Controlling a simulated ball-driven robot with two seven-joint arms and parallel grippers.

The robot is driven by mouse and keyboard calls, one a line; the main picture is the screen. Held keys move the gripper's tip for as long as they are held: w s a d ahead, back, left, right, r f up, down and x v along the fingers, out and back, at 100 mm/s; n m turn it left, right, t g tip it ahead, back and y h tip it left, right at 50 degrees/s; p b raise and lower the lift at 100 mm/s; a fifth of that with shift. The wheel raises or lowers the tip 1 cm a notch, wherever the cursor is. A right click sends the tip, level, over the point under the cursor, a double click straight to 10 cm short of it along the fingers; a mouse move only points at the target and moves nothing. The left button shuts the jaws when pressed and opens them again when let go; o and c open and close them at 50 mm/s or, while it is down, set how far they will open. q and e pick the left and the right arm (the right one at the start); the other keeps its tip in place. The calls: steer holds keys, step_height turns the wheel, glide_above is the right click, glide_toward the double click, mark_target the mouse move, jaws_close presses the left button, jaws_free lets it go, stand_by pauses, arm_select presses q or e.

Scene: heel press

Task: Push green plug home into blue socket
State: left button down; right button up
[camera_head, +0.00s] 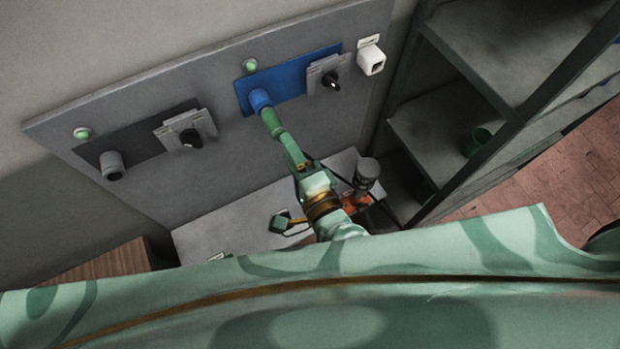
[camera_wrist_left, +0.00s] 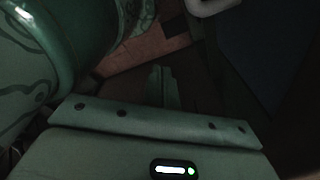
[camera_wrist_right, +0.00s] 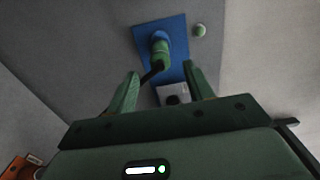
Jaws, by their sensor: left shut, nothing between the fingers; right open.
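The blue socket (camera_head: 260,98) sticks out from a blue plate on the grey wall panel. The green plug (camera_head: 270,122) is at the socket's mouth, in line with it; I cannot tell how deep it sits. In the right wrist view the plug (camera_wrist_right: 161,56) shows below the blue socket (camera_wrist_right: 158,36). My right gripper (camera_wrist_right: 161,70) is open, its fingers either side of the plug's near end with gaps. In the head view this gripper (camera_head: 285,139) points up at the plug. My left gripper (camera_wrist_left: 163,84) is shut and empty, outside the head view.
A switch (camera_head: 328,78) sits right of the socket, another switch (camera_head: 190,132) and a grey socket (camera_head: 112,165) to its left. A white socket (camera_head: 371,60) is at the panel's right end. A shelf unit (camera_head: 462,75) holds a green cup (camera_head: 478,142) at right.

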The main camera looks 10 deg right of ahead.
steer(key=v, duration=0.8)
steer(key=shift+s+d, duration=0.1)
steer(key=shift+s, duration=0.05)
